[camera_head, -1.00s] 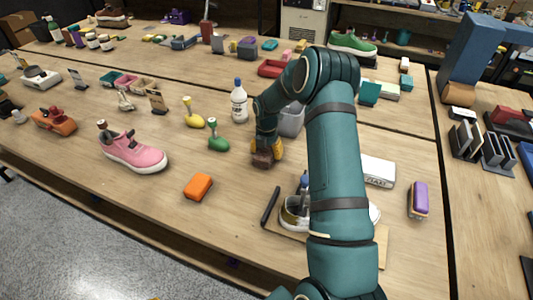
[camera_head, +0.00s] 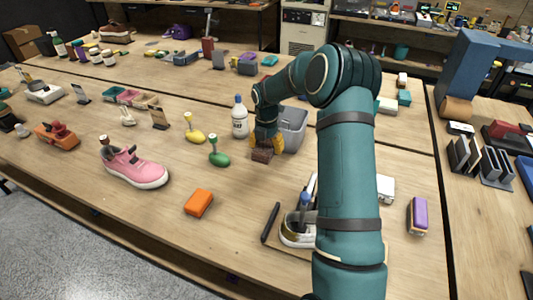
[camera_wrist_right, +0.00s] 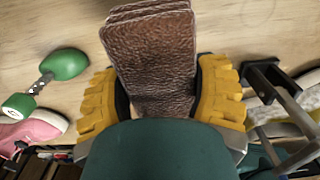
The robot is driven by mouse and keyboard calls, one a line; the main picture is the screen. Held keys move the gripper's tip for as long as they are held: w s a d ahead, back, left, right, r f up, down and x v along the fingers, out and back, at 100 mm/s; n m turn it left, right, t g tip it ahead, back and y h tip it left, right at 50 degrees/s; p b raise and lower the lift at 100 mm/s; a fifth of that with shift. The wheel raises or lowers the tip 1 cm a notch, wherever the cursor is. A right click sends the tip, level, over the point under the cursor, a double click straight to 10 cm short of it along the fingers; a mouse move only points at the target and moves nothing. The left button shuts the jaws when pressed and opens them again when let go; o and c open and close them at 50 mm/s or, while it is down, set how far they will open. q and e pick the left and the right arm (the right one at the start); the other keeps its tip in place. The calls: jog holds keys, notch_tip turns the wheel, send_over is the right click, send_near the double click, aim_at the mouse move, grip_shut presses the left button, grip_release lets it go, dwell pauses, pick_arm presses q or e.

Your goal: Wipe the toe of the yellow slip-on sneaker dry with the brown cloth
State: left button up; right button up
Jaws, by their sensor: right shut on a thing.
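My right gripper (camera_head: 267,146) is shut on the brown cloth (camera_head: 261,155), low over the table, in front of the grey bin and left of my forearm. In the right wrist view, the folded, leathery-looking cloth (camera_wrist_right: 155,60) sits between the yellow fingers of the gripper (camera_wrist_right: 160,95). The pale sneaker (camera_head: 289,234), which I take for the yellow slip-on, is nearer the front edge and largely hidden behind my right arm. A yellowish part of it (camera_wrist_right: 290,124) shows at the right of the wrist view, apart from the cloth. My left gripper is out of view.
A grey bin (camera_head: 293,126) and a white bottle (camera_head: 240,122) stand close to the right gripper. A green-based brush (camera_head: 218,157), an orange block (camera_head: 198,203) and a pink sneaker (camera_head: 135,167) lie to the left.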

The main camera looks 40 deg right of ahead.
jog(key=shift+r, duration=0.1)
jog(key=o, duration=0.3)
jog(key=shift+c, duration=0.9)
